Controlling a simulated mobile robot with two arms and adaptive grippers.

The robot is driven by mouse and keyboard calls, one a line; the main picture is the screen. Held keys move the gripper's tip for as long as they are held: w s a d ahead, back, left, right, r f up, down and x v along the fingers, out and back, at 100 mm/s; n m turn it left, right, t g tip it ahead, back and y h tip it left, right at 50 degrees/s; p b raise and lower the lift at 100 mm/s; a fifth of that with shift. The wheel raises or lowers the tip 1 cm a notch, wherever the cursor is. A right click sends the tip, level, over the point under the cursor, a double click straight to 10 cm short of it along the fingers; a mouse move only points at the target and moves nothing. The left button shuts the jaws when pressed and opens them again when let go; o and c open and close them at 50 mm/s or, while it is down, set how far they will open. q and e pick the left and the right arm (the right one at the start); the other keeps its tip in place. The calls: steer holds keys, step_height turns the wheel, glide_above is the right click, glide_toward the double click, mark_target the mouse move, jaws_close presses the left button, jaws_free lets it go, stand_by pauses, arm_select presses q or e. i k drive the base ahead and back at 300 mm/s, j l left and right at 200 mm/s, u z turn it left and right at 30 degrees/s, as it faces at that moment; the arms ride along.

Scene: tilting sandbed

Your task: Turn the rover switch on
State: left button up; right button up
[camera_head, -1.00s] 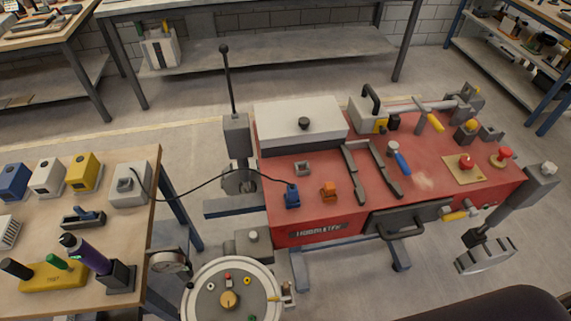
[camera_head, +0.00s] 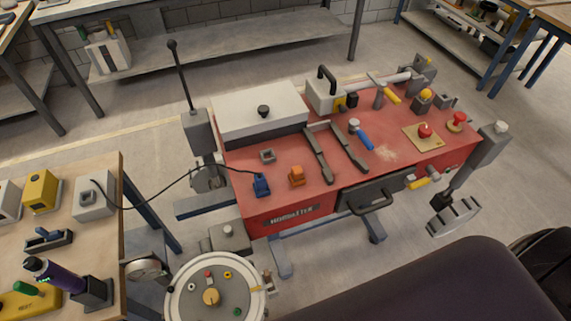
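A red bench-like machine (camera_head: 240,211) with a partly readable nameplate stands in the middle. I cannot tell for sure which part is the rover switch. On its top are a small orange switch-like block (camera_head: 297,177), a blue connector (camera_head: 261,185) with a black cable, and a red knob on a yellow plate (camera_head: 425,131). Another red knob (camera_head: 459,119) sits near the right end. A grey box (camera_head: 93,201) on the wooden table at left holds the cable's other end. Neither of my grippers is in view.
A large dark rounded shape fills the bottom right, probably part of my own body. A round panel (camera_head: 180,295) with several coloured knobs stands before the machine. A wooden table (camera_head: 98,240) is at left. A lever (camera_head: 183,75) rises behind. Floor is open behind the machine.

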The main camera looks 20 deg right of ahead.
mark_target(423, 131)
steer(key=k+l+z, duration=0.15)
steer(key=l+z, duration=0.2)
steer(key=k+l+z, duration=0.1)
steer(key=l+z, duration=0.2)
steer(key=l, duration=0.2)
steer(key=l+z, duration=0.35)
steer(key=l, duration=0.15)
